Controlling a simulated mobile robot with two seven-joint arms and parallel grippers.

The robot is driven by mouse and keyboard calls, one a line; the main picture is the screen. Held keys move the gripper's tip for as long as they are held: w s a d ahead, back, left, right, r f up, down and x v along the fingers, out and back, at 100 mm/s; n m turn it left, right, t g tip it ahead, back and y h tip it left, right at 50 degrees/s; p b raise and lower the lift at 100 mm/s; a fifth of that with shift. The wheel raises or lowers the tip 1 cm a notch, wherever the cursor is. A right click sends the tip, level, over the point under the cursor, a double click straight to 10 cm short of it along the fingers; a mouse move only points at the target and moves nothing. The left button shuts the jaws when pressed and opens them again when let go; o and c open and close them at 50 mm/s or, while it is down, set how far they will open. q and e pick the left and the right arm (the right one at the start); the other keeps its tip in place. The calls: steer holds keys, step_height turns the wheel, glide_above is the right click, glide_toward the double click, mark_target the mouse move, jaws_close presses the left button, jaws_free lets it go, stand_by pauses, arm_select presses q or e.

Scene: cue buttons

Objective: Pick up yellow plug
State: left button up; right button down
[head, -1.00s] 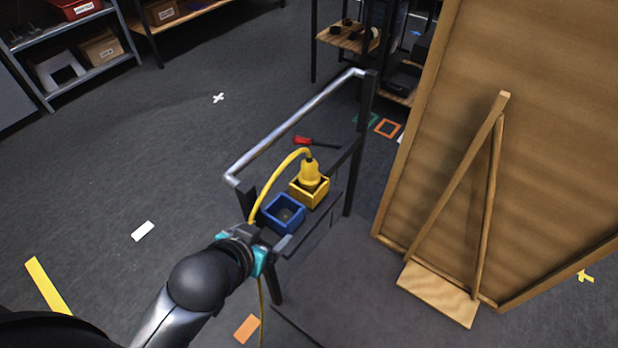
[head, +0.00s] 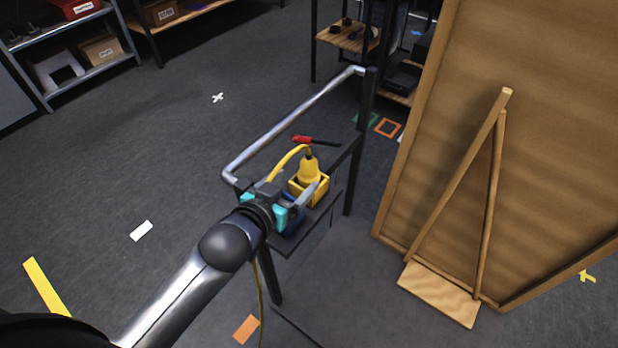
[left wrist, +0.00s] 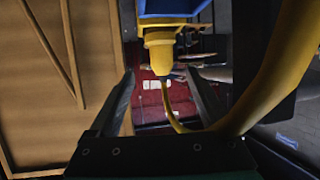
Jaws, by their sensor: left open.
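The yellow plug (head: 309,169) stands upright in the yellow box (head: 322,190) on a small dark stand, its cable arching off to the left. My left gripper (head: 291,187) is open and empty, just left of and in front of the plug, over the blue box (head: 292,221), which it partly hides. In the left wrist view the plug (left wrist: 161,56) appears upside down, between and beyond the open fingertips of my left gripper (left wrist: 158,76). The blue box (left wrist: 172,8) is at the top edge there. My right gripper is not in view.
The yellow cable (left wrist: 290,70) loops close past one finger in the wrist view. A silver rail (head: 290,125) runs along the stand's back left side. A red-handled screwdriver (head: 303,139) lies behind the plug. A large wooden board (head: 540,130) stands to the right.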

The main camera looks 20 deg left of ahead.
mark_target(305, 170)
arm_select(q)
steer(key=shift+b+x, duration=0.4)
steer(key=shift+x, duration=1.55)
steer(key=shift+b+x, duration=0.75)
steer(key=shift+x, duration=1.8)
steer(key=shift+a+f, duration=0.15)
steer(key=shift+a, duration=0.05)
jaws_close()
